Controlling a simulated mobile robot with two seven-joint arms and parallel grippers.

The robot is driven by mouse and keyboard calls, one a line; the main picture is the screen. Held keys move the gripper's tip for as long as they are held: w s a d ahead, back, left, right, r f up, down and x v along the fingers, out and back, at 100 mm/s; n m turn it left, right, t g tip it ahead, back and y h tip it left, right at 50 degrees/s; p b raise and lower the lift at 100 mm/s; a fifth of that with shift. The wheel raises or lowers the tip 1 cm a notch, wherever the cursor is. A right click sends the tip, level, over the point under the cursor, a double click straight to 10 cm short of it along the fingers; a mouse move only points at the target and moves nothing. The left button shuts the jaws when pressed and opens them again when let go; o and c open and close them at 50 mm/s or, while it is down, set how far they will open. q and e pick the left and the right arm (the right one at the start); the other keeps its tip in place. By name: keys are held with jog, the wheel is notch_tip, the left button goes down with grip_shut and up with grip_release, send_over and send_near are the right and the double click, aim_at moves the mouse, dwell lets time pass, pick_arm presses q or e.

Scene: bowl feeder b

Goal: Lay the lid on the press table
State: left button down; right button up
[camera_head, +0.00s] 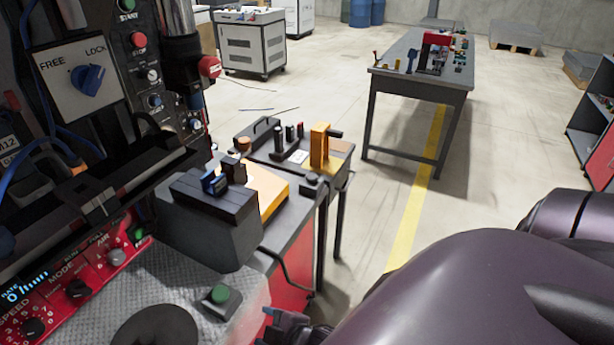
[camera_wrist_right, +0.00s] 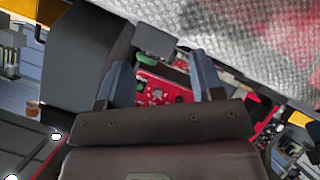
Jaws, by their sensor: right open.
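My right gripper (camera_head: 285,325) shows only in part at the bottom of the head view. In the right wrist view its two blue-grey fingers (camera_wrist_right: 162,82) stand apart with nothing between them. I cannot tell for sure which thing is the lid. A dark slab with a small blue handle (camera_head: 207,190) sits on top of a dark grey box (camera_head: 210,238). A flat black disc (camera_head: 155,328) lies on the textured metal plate (camera_head: 100,322), cut off by the bottom edge. I cannot identify the press table with certainty. My left gripper is not in view.
A small box with a green button (camera_head: 219,296) stands on the plate. A red control panel (camera_head: 75,287) and a tall black machine fill the left. A low bench with a yellow block (camera_head: 319,147) is beyond. A grey worktable (camera_head: 415,80) stands farther back, with open floor around it.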

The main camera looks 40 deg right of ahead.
jog(key=s+d+f+m+h, duration=0.1)
jog(key=s+d+m, duration=0.3)
jog(key=d+m, duration=0.3)
jog(key=shift+s+d+m+h, duration=0.25)
jog(key=shift+m+h, duration=0.15)
jog(key=shift+m, duration=0.3)
jog(key=shift+c, duration=0.2)
dwell(0.8)
